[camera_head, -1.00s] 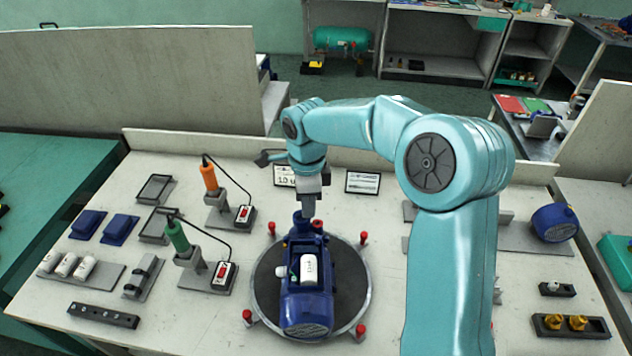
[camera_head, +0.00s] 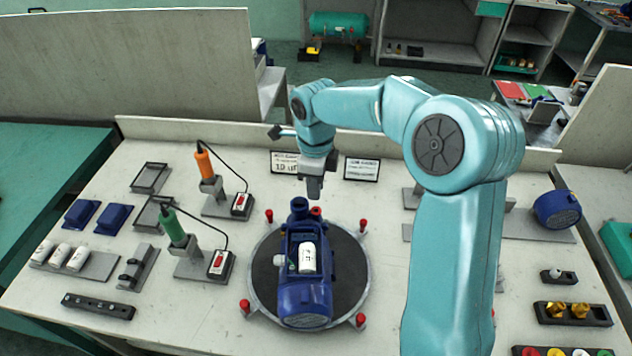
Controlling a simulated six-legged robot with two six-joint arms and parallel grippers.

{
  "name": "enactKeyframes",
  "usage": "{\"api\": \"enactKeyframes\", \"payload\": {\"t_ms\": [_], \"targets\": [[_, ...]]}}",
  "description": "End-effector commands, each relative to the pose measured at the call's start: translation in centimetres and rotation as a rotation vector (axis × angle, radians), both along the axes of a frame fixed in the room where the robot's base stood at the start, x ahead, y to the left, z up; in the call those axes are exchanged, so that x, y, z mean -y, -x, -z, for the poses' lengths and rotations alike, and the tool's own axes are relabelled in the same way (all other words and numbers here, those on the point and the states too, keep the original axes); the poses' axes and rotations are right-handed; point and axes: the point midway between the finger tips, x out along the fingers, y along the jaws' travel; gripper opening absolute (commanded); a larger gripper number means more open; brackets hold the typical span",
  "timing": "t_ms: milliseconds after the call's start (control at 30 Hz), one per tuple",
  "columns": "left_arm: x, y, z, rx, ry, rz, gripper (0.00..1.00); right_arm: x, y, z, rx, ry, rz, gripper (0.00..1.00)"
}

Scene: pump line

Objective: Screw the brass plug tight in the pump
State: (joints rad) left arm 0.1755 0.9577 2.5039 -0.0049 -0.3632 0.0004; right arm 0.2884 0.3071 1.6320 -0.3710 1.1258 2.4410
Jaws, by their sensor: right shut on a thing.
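The blue pump (camera_head: 303,300) lies on the round dark turntable (camera_head: 350,268), with a white cylinder (camera_head: 308,258) in its open top. Its blue neck (camera_head: 299,206) points to the back. Two brass plugs (camera_head: 555,309) (camera_head: 579,310) stand in a black holder (camera_head: 602,316) at the right. My left gripper is out of view.
Orange (camera_head: 203,160) and green (camera_head: 174,229) screwdrivers stand in holders left of the turntable. Red knobs (camera_head: 245,307) ring the turntable. Small signs (camera_head: 361,169) stand at the back. Another blue motor (camera_head: 556,210) lies at the right. My right arm covers the table right of the turntable.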

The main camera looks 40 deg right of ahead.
Motion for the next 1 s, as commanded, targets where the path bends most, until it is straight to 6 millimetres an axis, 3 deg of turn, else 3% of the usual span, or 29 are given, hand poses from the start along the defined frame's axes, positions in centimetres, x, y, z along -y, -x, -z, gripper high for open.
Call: {"api": "enactKeyframes", "payload": {"t_ms": [400,1000], "targets": [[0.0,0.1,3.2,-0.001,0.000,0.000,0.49,0.2,-0.1,4.1,0.000,0.000,0.000,0.00],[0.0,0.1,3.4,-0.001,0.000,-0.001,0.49,0.2,-0.1,4.2,0.000,0.000,0.000,0.00]]}}
